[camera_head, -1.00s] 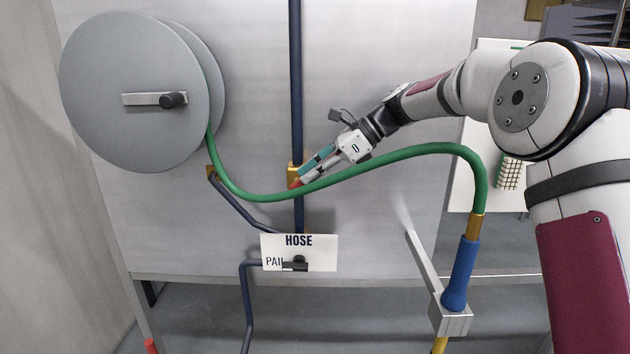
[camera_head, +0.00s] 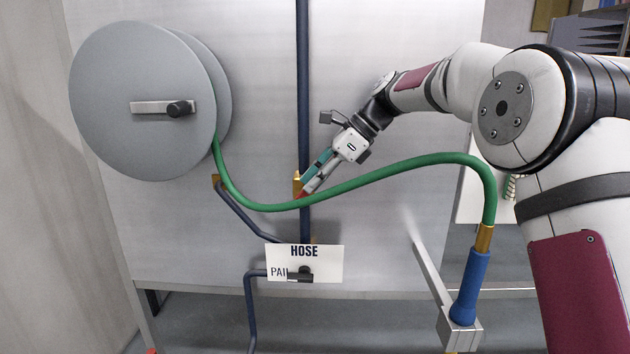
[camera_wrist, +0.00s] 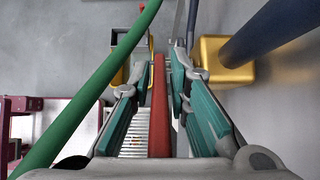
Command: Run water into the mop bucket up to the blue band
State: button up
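My gripper (camera_head: 307,184) is at the brass valve (camera_head: 297,182) on the dark blue vertical pipe (camera_head: 303,90). In the wrist view its two teal fingers lie close on both sides of a red bar (camera_wrist: 160,105), which fills the gap between them. The sign (camera_head: 318,257) reads HOSE above and PAIL at lower left, with a black handle (camera_head: 302,274) in front of it. The green hose (camera_head: 390,174) runs from the grey reel (camera_head: 140,75) to a blue nozzle (camera_head: 470,288) on a metal bracket. I see no mop bucket or blue band.
The hose passes just below and in front of my fingertips, and along the left of the wrist view (camera_wrist: 95,90). A thinner blue pipe (camera_head: 249,305) drops from the sign out of the picture. A grey panel (camera_head: 400,50) stands close behind.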

jog(key=shift+o, duration=0.2)
jog(key=v, duration=1.2)
dwell(0.4)
